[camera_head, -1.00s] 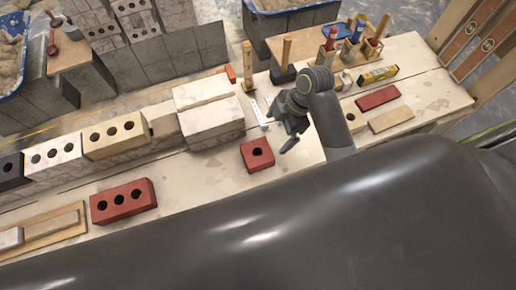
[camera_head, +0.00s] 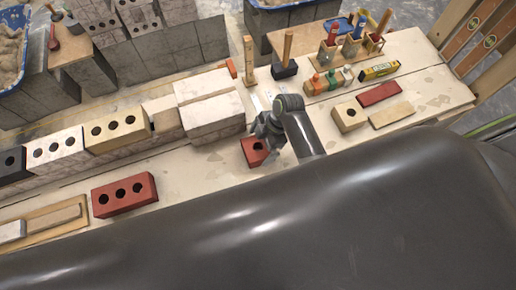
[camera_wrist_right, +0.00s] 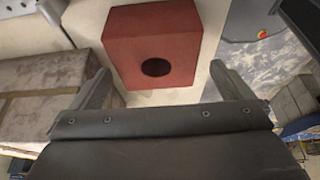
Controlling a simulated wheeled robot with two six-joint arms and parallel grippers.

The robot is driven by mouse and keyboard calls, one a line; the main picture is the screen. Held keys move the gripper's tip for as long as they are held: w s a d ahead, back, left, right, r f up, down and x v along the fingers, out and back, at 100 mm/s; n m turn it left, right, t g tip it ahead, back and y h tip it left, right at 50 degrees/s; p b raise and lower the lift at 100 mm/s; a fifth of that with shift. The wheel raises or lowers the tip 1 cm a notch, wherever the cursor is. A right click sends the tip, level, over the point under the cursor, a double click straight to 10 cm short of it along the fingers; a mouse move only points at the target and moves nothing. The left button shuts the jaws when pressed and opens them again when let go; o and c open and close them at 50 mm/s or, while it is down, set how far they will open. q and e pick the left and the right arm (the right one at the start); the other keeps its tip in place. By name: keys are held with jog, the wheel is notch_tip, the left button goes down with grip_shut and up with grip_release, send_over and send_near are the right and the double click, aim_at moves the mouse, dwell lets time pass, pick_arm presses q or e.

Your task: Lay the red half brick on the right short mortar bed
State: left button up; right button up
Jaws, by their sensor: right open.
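The red half brick (camera_head: 249,155), with one round hole, lies on the bench in front of the large pale blocks. My right gripper (camera_head: 268,141) is just over it and hides part of it in the head view. In the right wrist view the half brick (camera_wrist_right: 150,35) shows ahead, between two spread fingers. The right gripper (camera_wrist_right: 160,76) is open and holds nothing; I cannot tell whether a finger touches the brick. I cannot make out the right short mortar bed for sure. My left gripper is not in view.
Large pale blocks (camera_head: 210,112) stand just left of the gripper, in line with holed bricks (camera_head: 117,133). A red three-hole brick (camera_head: 124,195) lies at the front left. A yellow level (camera_head: 380,70), a flat red brick (camera_head: 380,94) and tool holders are to the right.

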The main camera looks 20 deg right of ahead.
aim_at(258, 146)
jog(key=shift+x, duration=2.4)
jog(key=shift+w+d+f, duration=0.15)
jog(key=shift+w+f, duration=0.05)
jog(key=shift+f, duration=0.1)
jog(key=shift+c, duration=0.3)
jog(key=c, duration=1.4)
jog(key=shift+c, duration=0.8)
jog(key=shift+w+r, duration=0.1)
jog(key=shift+r, duration=0.05)
